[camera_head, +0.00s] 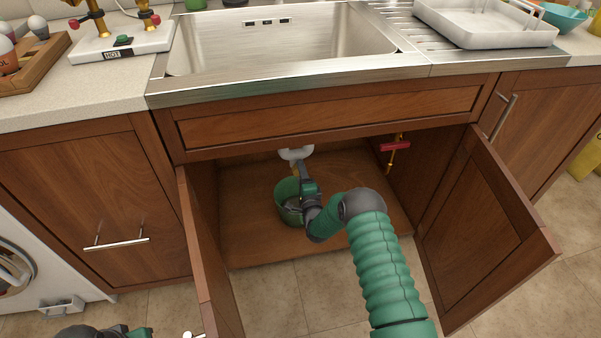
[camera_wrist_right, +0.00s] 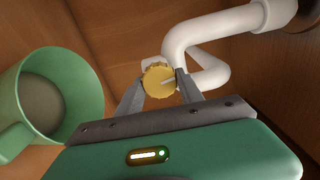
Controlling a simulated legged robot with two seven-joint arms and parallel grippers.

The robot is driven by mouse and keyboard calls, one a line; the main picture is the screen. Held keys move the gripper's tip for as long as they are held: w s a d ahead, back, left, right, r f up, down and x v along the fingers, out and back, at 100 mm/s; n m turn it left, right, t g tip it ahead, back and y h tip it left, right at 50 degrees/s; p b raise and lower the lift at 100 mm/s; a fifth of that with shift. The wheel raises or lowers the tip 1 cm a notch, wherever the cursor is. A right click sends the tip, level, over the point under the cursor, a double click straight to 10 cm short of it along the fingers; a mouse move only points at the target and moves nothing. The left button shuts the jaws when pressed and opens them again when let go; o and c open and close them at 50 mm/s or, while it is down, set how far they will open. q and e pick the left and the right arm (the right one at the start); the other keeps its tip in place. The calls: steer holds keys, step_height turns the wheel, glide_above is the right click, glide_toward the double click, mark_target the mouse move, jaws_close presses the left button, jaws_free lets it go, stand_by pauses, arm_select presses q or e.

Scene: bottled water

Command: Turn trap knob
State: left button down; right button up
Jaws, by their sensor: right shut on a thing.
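The trap knob (camera_wrist_right: 161,80) is a round yellow ribbed knob on the white drain pipe (camera_wrist_right: 212,32) in the right wrist view. My right gripper (camera_wrist_right: 160,84) has one finger on each side of the knob and is shut on it. In the head view my right gripper (camera_head: 304,168) reaches into the open cabinet under the sink, just below the white trap (camera_head: 296,153). The knob is mostly hidden there. My left arm shows only in part at the bottom left edge, and its gripper fingers cannot be made out.
A green bucket (camera_head: 287,204) stands on the cabinet floor below the trap; it also shows at the left in the right wrist view (camera_wrist_right: 84,75). Both cabinet doors, left (camera_head: 208,255) and right (camera_head: 487,235), stand open. A red valve handle (camera_head: 395,146) is at the right inside.

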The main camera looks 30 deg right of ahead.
steer(key=shift+s+d+f+m, duration=0.1)
steer(key=shift+f+m, duration=0.15)
steer(key=shift+m, duration=0.55)
steer(key=o, duration=1.4)
steer(key=shift+r, duration=0.1)
steer(key=p+v, duration=0.7)
steer(key=v, duration=0.9)
steer(key=shift+s, duration=0.35)
